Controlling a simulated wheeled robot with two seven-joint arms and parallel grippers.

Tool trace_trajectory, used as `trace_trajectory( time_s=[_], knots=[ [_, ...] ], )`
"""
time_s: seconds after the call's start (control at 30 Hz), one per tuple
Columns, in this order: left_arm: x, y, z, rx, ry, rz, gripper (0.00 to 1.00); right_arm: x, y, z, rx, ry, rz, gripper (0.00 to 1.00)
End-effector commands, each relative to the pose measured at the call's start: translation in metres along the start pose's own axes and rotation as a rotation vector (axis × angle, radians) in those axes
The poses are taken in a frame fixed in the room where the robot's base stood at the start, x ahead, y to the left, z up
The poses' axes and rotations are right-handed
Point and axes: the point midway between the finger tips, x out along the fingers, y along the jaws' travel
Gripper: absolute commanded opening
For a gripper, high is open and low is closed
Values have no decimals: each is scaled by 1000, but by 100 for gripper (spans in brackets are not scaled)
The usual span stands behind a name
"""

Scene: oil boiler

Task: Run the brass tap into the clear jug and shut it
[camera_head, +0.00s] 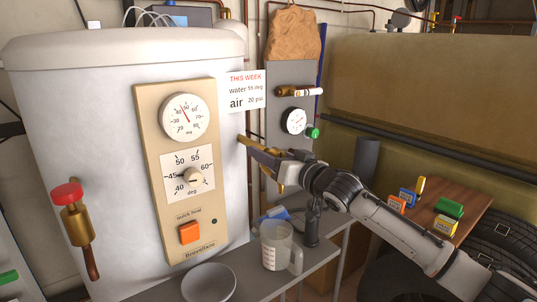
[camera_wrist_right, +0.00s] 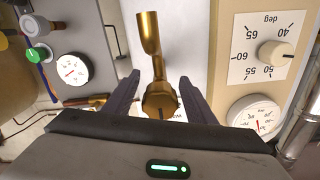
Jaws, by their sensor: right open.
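The brass tap (camera_head: 246,140) sticks out of the right side of the white tank, partly hidden by my right gripper (camera_head: 268,158). In the wrist view the brass tap (camera_wrist_right: 152,50) lies between the two dark fingers of my right gripper (camera_wrist_right: 156,95), which are apart with gaps on both sides. The clear jug (camera_head: 274,246), with red markings and a handle on its right, stands upright on the grey shelf below the gripper. I cannot tell whether it holds liquid. My left gripper is not in view.
A grey round dish (camera_head: 208,284) is left of the jug. A dark upright cylinder (camera_head: 312,222) stands close to its right. A red-capped brass valve (camera_head: 75,222) is on the tank's left side. Colored blocks (camera_head: 447,209) lie on a wooden board at right.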

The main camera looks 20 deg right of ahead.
Motion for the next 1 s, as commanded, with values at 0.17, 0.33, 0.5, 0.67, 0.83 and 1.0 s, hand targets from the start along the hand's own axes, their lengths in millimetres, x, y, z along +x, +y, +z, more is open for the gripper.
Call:
trace_trajectory(
  time_s=[0.17, 0.33, 0.5, 0.67, 0.83, 1.0],
  knots=[
    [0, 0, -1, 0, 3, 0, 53, 0, 0, 0, 0, 0, -1, 39],
    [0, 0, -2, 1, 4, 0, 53, 0, 0, 0, 0, 0, 0, 10],
    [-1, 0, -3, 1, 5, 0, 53, 0, 0, 0, -6, 0, 0, 9],
    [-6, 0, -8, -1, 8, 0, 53, 0, 0, -1, -46, -1, 0, 9],
    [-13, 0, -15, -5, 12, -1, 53, 0, -1, -2, -137, -2, -1, 9],
    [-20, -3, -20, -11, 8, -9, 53, 0, 0, -3, -275, -2, 0, 9]
  ],
)
